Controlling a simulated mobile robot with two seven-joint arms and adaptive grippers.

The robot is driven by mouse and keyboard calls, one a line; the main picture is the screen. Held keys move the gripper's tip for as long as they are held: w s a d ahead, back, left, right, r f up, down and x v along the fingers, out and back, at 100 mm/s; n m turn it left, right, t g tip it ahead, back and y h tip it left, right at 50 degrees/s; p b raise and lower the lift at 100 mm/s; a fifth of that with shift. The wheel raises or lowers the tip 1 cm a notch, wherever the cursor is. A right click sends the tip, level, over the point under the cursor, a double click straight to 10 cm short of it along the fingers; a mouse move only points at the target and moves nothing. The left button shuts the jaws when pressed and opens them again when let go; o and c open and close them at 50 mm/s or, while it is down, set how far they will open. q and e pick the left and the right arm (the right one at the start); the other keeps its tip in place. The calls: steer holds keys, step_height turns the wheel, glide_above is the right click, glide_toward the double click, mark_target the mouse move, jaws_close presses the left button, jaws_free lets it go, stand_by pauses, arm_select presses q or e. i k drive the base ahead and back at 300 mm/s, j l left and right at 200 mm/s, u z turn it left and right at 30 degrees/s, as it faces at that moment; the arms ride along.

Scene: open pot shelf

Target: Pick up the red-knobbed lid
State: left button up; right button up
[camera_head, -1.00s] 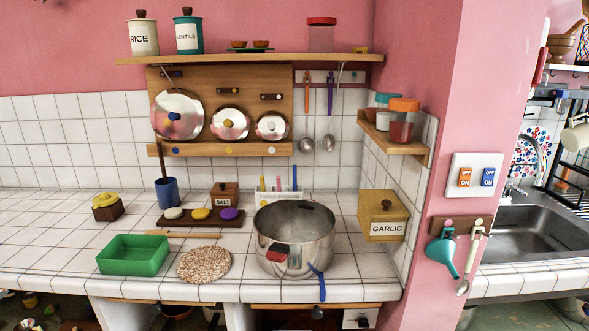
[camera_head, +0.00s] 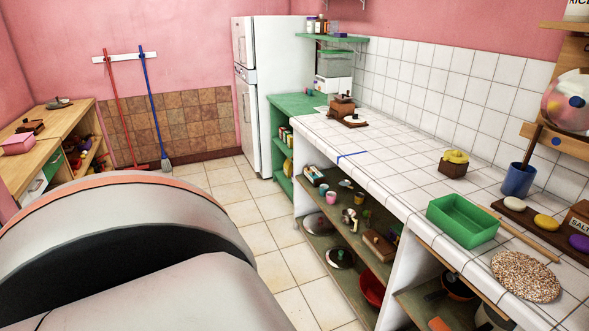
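I cannot make out a lid with a clearly red knob. A dark lid-like thing (camera_head: 58,103) lies on the wooden counter at the far left. Neither gripper is in view; only a large white arm part of mine fills the lower left.
The white tiled counter (camera_head: 390,150) carries a green tray (camera_head: 463,222), a blue cup (camera_head: 518,180) and a round speckled mat (camera_head: 526,277). Open shelves below hold a red bowl (camera_head: 371,290) and pots. A white fridge (camera_head: 270,90) stands behind. The tiled floor (camera_head: 260,215) between the counters is clear.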

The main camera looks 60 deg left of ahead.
mark_target(318, 223)
steer(key=u, duration=1.7)
steer(key=l+z, duration=0.15)
steer(key=z, duration=1.85)
steer(key=u, duration=2)
steer(key=i+j+u, duration=0.3)
steer(key=i+u, duration=0.3)
steer(key=i, duration=0.25)
